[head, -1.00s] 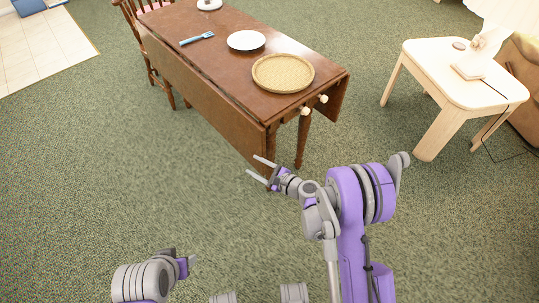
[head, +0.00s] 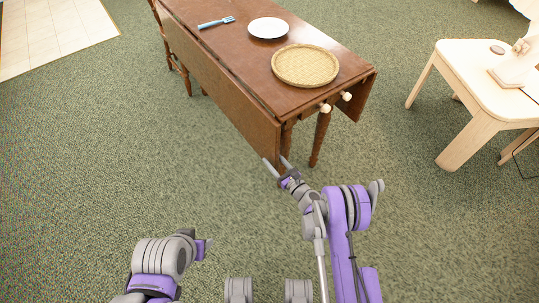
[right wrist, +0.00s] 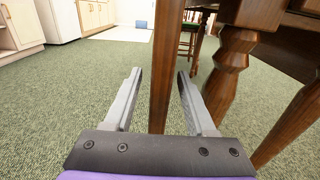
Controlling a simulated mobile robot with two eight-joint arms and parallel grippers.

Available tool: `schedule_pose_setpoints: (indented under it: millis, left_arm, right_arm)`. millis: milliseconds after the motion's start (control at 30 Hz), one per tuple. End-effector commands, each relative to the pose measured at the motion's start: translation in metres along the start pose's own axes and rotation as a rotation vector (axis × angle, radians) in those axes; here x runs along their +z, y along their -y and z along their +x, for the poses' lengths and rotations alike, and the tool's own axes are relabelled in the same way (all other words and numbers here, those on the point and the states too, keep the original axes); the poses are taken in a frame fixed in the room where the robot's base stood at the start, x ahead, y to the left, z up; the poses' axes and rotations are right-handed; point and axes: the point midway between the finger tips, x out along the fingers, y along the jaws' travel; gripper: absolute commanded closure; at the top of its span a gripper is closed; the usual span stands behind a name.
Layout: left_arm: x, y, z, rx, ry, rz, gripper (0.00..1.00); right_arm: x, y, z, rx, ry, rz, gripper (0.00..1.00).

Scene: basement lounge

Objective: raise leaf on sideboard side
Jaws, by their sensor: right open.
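The brown drop-leaf table (head: 235,55) stands at the top middle of the head view. Its long near-left leaf (head: 225,85) hangs down; another hanging leaf (head: 362,98) shows at the right end. My right gripper (head: 274,160) is open at the near lower corner of the near-left leaf. In the right wrist view, the leaf (right wrist: 166,60) shows edge-on between the two open fingers (right wrist: 160,85); contact cannot be told. My left gripper (head: 203,248) is low at the left, away from the table, its fingers unclear. I cannot identify a sideboard.
Two pale knobs (head: 325,108) stick out at the near end. A pale side table (head: 500,95) stands right. Green carpet (head: 110,150) is clear at left.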

Motion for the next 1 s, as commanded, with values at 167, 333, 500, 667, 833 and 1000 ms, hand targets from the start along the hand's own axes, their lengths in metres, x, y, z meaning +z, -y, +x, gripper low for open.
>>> schedule_pose_setpoints:
  millis: [167, 333, 500, 667, 833, 1000]
  left_arm:
    - [0.001, 0.0, 0.002, 0.0, 0.001, 0.0, 0.5]
    - [0.001, 0.0, 0.003, 0.0, 0.001, 0.0, 0.5]
    - [0.001, 0.0, 0.003, 0.0, 0.001, 0.0, 0.5]
    - [0.001, 0.0, 0.003, 0.0, 0.001, 0.0, 0.5]
    - [0.001, 0.0, 0.003, 0.0, 0.001, 0.0, 0.5]
    - [0.001, 0.0, 0.003, 0.0, 0.001, 0.0, 0.5]
  right_arm:
    - [-0.001, 0.0, 0.023, 0.001, -0.001, -0.001, 0.44]
    - [0.0, 0.0, 0.03, 0.0, 0.0, -0.001, 0.44]
    - [0.0, 0.0, 0.03, 0.0, 0.0, -0.001, 0.44]
    - [0.0, 0.0, 0.03, 0.0, 0.0, -0.001, 0.62]
    - [0.0, 0.0, 0.03, 0.0, 0.0, -0.001, 0.92]
    - [0.0, 0.0, 0.03, 0.0, -0.001, -0.001, 1.0]
